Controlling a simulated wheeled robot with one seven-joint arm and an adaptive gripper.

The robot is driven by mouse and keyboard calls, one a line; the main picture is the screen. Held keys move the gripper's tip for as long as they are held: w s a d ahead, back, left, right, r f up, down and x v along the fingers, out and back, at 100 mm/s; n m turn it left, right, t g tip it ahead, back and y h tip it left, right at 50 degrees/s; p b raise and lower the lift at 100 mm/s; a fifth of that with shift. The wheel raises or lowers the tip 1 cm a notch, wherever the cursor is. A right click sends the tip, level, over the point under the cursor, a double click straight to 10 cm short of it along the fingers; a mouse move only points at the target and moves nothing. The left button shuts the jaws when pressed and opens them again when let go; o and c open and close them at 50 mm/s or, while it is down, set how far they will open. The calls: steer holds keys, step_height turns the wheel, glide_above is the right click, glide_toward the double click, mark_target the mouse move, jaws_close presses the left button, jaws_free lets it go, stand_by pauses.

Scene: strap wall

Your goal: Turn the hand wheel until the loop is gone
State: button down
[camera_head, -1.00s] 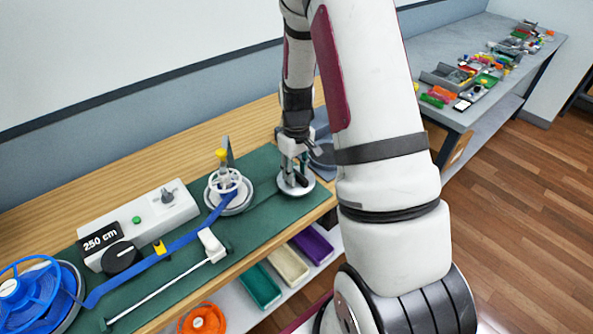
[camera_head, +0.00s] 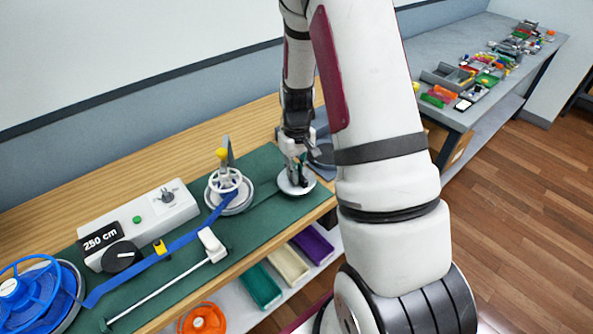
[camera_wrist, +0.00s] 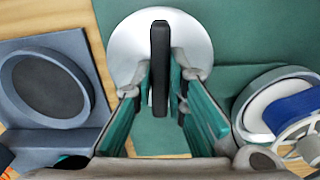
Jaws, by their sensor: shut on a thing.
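The hand wheel is a silver disc (camera_wrist: 187,45) with a black bar handle (camera_wrist: 159,60) across it, on the green mat. My gripper (camera_wrist: 160,85) is over it with the bar between its fingers, shut on it. In the head view my gripper (camera_head: 298,178) comes down onto the disc (camera_head: 304,187) and hides most of the handle. A blue strap (camera_head: 190,238) runs from the blue reel (camera_head: 42,293) at the left to a white-spoked spool (camera_head: 226,183) beside the hand wheel. No clear slack loop shows in the strap in the head view.
A white box (camera_head: 140,227) with a 250 cm display, a black knob and a green button stands behind the strap. A white rod (camera_head: 165,288) with a slider lies in front. A grey round-recessed holder (camera_wrist: 50,90) is beside the hand wheel. Coloured bins (camera_head: 288,264) sit below.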

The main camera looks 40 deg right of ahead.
steer(key=m+b, duration=0.1)
steer(key=m, duration=0.5)
steer(key=shift+m, duration=0.4)
stand_by(0.4)
steer(key=c, duration=1.6)
jaws_free()
steer(key=shift+r, duration=0.1)
step_height(320, 180, up, 12)
